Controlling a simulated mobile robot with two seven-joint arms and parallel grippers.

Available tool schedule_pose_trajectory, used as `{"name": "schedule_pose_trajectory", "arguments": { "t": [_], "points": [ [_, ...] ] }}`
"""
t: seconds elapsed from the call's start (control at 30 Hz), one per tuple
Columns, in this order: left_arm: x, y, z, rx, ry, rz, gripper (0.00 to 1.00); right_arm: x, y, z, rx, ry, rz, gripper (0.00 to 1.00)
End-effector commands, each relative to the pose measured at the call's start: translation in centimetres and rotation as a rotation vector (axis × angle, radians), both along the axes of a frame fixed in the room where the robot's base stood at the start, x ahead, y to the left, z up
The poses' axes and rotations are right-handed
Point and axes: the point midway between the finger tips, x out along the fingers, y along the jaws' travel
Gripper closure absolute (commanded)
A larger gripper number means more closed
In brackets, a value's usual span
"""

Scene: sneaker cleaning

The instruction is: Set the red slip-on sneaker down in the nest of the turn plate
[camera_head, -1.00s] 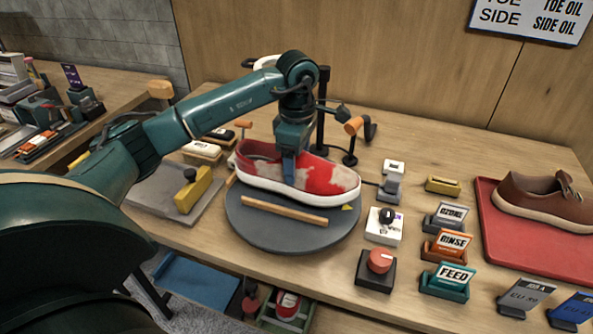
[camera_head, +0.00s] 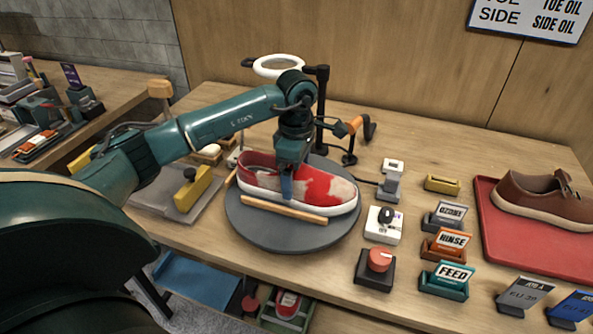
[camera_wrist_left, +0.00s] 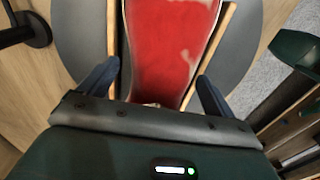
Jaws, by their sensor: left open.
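The red slip-on sneaker (camera_head: 318,186) has pale dirty patches and a white sole. It sits low on the grey round turn plate (camera_head: 270,233), between the plate's wooden rails, with its toe to the right. The front rail (camera_head: 283,209) runs along its near side. My left gripper (camera_head: 287,190) is over the middle of the shoe, pointing down. In the left wrist view the sneaker (camera_wrist_left: 168,50) lies between my two open fingers (camera_wrist_left: 157,90), with a rail on each side of it. Whether the fingers touch the shoe is unclear. My right gripper does not show.
A brown shoe (camera_head: 543,197) lies on a red tray (camera_head: 520,236) at the right. Label blocks, a red knob (camera_head: 380,260) and a small white device (camera_head: 383,226) stand right of the plate. A black post (camera_head: 321,110) with a white ring lamp (camera_head: 279,66) rises behind it.

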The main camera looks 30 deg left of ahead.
Motion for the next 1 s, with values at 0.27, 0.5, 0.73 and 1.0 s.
{"name": "schedule_pose_trajectory", "arguments": {
  "t": [0.27, 0.5, 0.73, 1.0],
  "points": [
    [0.1, 0.0, 1.6, 0.000, -0.004, 0.000, 0.10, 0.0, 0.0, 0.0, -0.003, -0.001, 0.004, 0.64],
    [0.1, 0.0, 6.7, 0.000, -0.007, 0.001, 0.10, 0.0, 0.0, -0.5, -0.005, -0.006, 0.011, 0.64],
    [0.1, 0.0, 10.8, -0.001, -0.003, 0.000, 0.10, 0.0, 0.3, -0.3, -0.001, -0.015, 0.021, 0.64],
    [0.0, 0.0, 12.3, -0.001, 0.000, 0.001, 0.10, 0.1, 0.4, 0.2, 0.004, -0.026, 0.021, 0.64]
  ]
}}
